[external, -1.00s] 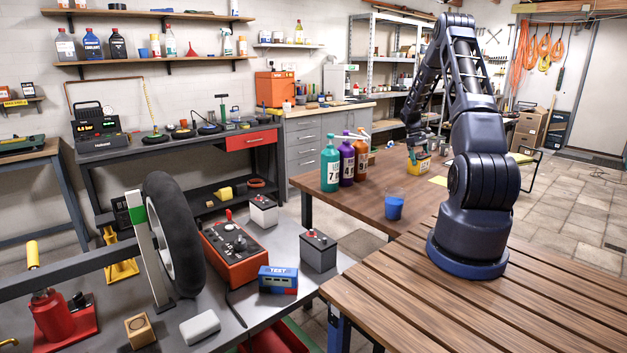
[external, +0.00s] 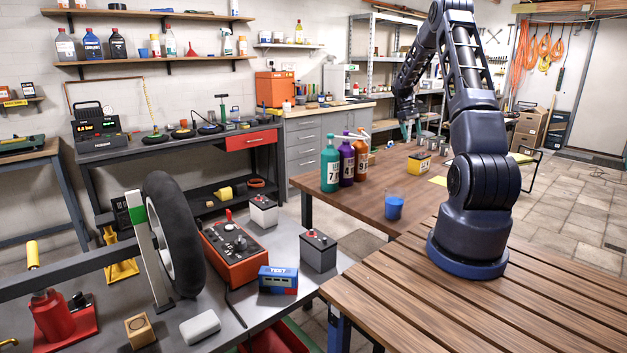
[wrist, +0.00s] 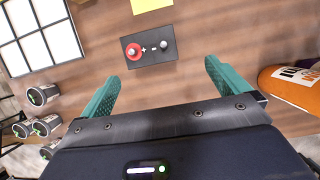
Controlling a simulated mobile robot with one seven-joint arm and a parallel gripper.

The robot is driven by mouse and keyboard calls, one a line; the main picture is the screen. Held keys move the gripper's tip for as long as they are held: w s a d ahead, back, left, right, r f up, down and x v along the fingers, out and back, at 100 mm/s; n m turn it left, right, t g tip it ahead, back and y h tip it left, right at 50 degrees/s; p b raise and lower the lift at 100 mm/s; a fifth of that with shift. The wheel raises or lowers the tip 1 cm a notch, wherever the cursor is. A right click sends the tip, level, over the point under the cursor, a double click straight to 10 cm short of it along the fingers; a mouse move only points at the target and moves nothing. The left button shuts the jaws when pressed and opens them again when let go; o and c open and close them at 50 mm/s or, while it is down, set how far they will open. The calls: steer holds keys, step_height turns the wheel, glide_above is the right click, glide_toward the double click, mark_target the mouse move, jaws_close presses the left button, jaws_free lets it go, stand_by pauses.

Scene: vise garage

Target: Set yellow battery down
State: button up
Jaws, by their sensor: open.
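The yellow battery (external: 419,163) stands on the brown wooden table (external: 385,204), to the right of the bottles. In the wrist view I see the top of a battery (wrist: 149,48), dark grey with a red terminal, a light grey terminal and plus and minus marks. My gripper (external: 406,130) is above the table, up and to the left of the battery and apart from it. In the wrist view my gripper's teal fingers (wrist: 160,85) are spread wide with nothing between them.
Teal (external: 330,165), purple (external: 346,162) and orange (external: 361,158) bottles stand left of the battery. A blue cup (external: 394,206) is nearer the front. Several small cans (wrist: 43,95) and a yellow note (external: 438,181) are on the table. A paned panel (wrist: 35,30) lies near the battery.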

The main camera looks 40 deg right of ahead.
steer(key=s+a+r+t+h, duration=0.1)
steer(key=a+r, duration=0.6)
steer(key=a, duration=0.3)
steer(key=s+a+r+t, duration=0.2)
steer(key=a+r, duration=0.5)
steer(key=a, duration=0.4)
steer(key=s+a+r+t+h, duration=0.1)
steer(key=a+r, duration=0.7)
steer(key=a, duration=0.2)
steer(key=s+a+t+y, duration=0.2)
steer(key=s+a+t, duration=0.2)
steer(key=s+a, duration=1.7)
steer(key=shift+s+a+r+t, duration=0.2)
steer(key=shift+s+a+t, duration=0.2)
steer(key=shift+s, duration=0.95)
